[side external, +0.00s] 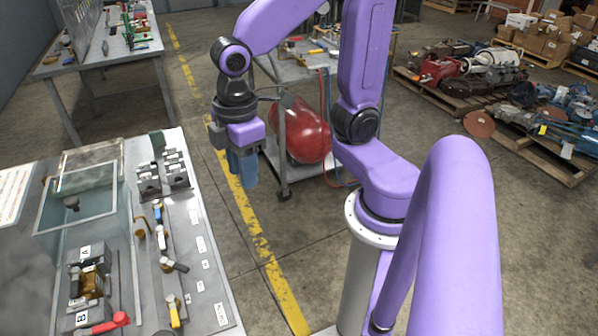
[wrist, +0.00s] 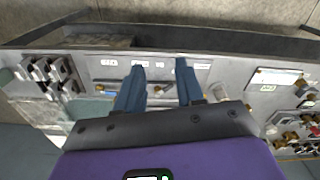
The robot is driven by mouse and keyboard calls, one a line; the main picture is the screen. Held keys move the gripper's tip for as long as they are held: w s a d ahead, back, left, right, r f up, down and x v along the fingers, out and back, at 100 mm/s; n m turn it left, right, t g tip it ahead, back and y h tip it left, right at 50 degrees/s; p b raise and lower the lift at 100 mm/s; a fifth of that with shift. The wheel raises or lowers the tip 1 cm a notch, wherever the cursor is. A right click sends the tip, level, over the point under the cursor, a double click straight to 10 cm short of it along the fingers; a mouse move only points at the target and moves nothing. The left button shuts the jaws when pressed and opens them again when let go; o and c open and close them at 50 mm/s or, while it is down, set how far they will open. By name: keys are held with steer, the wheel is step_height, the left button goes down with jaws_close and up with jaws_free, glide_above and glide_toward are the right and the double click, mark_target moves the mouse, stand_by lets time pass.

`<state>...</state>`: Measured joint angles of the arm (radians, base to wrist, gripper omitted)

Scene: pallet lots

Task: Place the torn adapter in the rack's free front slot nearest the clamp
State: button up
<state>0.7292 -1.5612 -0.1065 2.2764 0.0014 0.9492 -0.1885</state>
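My gripper (side external: 243,178) hangs pointing down in the side external view, above the floor just right of the bench and clear of it. Its two blue fingers stand apart with nothing between them in the wrist view (wrist: 160,76). A dark metal block with several upright pieces (side external: 163,177), perhaps the rack, stands at the bench's back; a similar slotted group shows at left in the wrist view (wrist: 42,76). A fixture with brass-coloured parts and A and B labels (side external: 91,284) sits at the front left. I cannot tell which piece is the torn adapter or the clamp.
The metal bench (side external: 208,262) carries a glass-sided tank (side external: 75,212), a red-handled tool (side external: 112,322) and several small handled tools beside flat white labels. Several brass fittings (wrist: 291,137) lie at right in the wrist view. A cart with a red tank (side external: 299,130) stands behind my gripper.

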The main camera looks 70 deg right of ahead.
steer(key=s+d+f+n, duration=0.1)
steer(key=s+d, duration=0.2)
steer(key=s, duration=0.6)
steer(key=shift+s+d+f, duration=0.15)
steer(key=shift+s+f, duration=0.05)
steer(key=shift+s, duration=0.1)
